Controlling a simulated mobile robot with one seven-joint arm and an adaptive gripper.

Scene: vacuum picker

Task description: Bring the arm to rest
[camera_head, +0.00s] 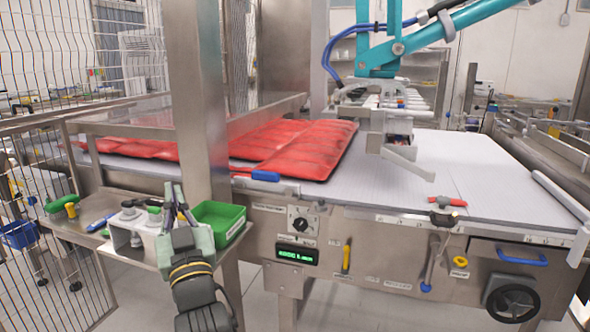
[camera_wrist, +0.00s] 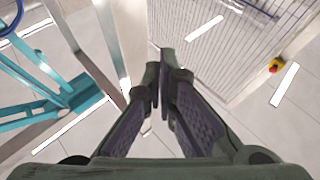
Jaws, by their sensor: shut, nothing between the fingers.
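My gripper (camera_head: 178,208) is in front of the machine's left end, over the small steel side shelf (camera_head: 150,258). Its fingers point up and are together with nothing between them. The wrist view shows the two dark fingers (camera_wrist: 163,82) meeting at their tips, with mesh fence and steel posts behind them. A green tray (camera_head: 219,222) is just right of my gripper in the head view; whether they touch I cannot tell.
A steel post (camera_head: 195,100) rises close behind my gripper. Mesh fence (camera_head: 60,60) stands at left. White fittings (camera_head: 135,228) and a blue-handled tool (camera_head: 102,221) are on the shelf.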

